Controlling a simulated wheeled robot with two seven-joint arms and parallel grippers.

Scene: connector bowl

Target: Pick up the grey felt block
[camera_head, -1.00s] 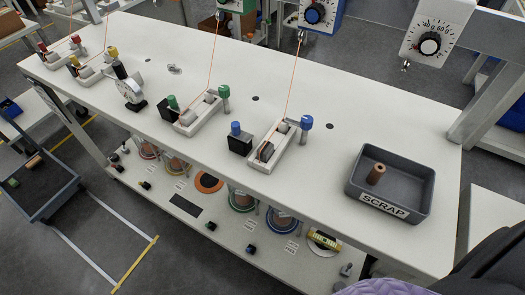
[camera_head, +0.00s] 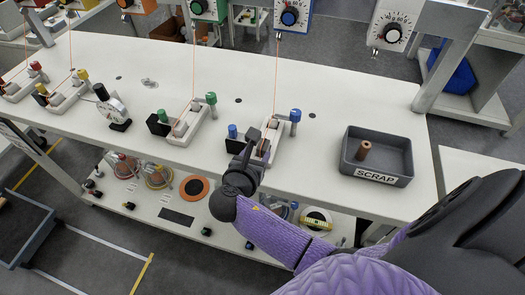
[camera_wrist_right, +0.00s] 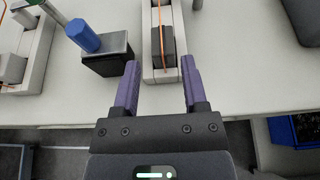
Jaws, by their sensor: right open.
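The grey felt block (camera_wrist_right: 167,46) sits in a white channel-shaped holder (camera_wrist_right: 149,18), with an orange wire running over it. In the head view the white holder (camera_head: 281,130) stands at the table's front, and my right gripper partly hides the block. My right gripper (camera_head: 261,143) is open and empty. In the wrist view its two purple fingertips (camera_wrist_right: 160,65) are spread on either side of the holder's near end, with the block a little ahead between them. I cannot tell the height gap. My left gripper is not in view.
A black block with a blue-capped post (camera_wrist_right: 107,54) stands just left of the right gripper. A blue-knobbed post (camera_head: 295,121) stands beside the holder. Table between holder and tray is clear.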

